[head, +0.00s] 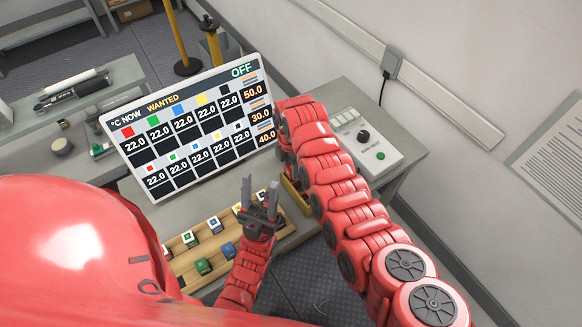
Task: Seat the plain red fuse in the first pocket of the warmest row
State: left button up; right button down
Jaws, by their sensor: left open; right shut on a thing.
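My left gripper (259,192) is open, its two dark fingers pointing up over the right part of a wooden fuse rack (178,248). I cannot make out a plain red fuse. The rack holds a green fuse (203,266), a blue fuse (229,250) and several white-bodied fuses with coloured tops, such as a blue-topped one (215,225). The pocket rows are hidden from me.
A tilted screen (190,128) reads OFF, with every current value 22.0 and wanted values 50.0, 30.0 and 40.0, 50.0 being topmost. A white control box (366,142) with a black knob and green button stands at right, behind my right arm.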

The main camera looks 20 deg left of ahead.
jog(key=shift+f+b, duration=0.35)
jog(key=shift+f, duration=0.2)
jog(key=shift+c, duration=2.2)
grip_release()
jog(key=shift+r, duration=0.1)
jog(key=shift+w+r, duration=0.15)
jog(key=shift+r, duration=0.3)
notch_tip(320, 180, up, 4)
jog(key=b, duration=0.2)
jog(key=shift+r+b, duration=0.15)
jog(key=shift+b, duration=0.15)
notch_tip(320, 180, up, 12)
jog(key=shift+b, duration=0.35)
